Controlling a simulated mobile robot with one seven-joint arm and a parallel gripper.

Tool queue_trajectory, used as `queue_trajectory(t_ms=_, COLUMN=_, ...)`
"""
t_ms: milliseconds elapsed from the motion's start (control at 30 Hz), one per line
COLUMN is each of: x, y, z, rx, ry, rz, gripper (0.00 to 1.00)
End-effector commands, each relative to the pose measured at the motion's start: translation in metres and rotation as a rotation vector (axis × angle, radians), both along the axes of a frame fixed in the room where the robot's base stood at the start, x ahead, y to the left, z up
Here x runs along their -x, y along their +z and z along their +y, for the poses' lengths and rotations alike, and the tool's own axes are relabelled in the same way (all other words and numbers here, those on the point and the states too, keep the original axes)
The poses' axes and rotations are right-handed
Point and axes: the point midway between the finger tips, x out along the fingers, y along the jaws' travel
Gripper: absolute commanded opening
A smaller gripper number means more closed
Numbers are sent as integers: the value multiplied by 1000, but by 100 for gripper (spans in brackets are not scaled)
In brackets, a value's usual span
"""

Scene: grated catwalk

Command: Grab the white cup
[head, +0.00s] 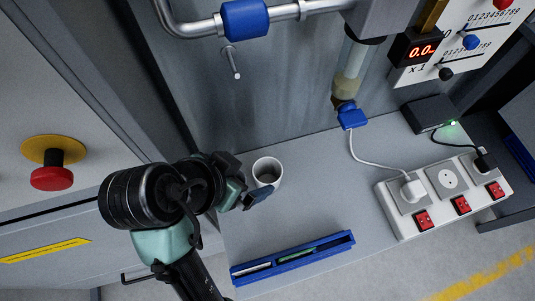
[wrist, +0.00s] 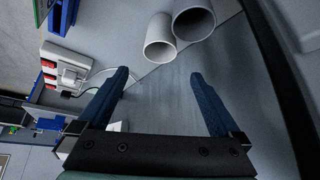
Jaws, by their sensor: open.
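The white cup (head: 267,171) stands upright on the grey counter, close to the metal back wall. My gripper (head: 252,190) is just left of it in the head view, with a blue finger in front of the cup's lower part. In the wrist view, my gripper (wrist: 159,76) is open with nothing between its fingers. The white cup (wrist: 159,45) shows beyond the fingertips, apart from them. A larger, greyer cup-like vessel (wrist: 193,22) is right beside it there. I cannot make out that vessel in the head view, where my gripper may hide it.
A blue tray (head: 294,259) with thin items lies at the counter's front. A power strip (head: 442,195) with red switches and a plug is at the right. A red button (head: 52,178) is on the left. The middle counter is clear.

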Motion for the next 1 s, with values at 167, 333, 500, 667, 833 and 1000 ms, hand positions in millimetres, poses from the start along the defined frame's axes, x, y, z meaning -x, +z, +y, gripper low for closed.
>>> queue_trajectory(t_ms=167, x=-4, y=-25, z=-8, rx=3, ry=-14, rz=18, gripper=100)
queue_trajectory(t_ms=333, x=-18, y=-49, z=-19, rx=4, ry=-13, rz=18, gripper=100)
queue_trajectory(t_ms=500, x=-27, y=-64, z=-25, rx=3, ry=-11, rz=15, gripper=100)
queue_trajectory(t_ms=667, x=-32, y=-73, z=-28, rx=4, ry=-10, rz=16, gripper=100)
queue_trajectory(t_ms=833, x=-44, y=-96, z=-33, rx=3, ry=-9, rz=17, gripper=100)
queue_trajectory(t_ms=1000, x=-51, y=-110, z=-38, rx=2, ry=-10, rz=13, gripper=100)
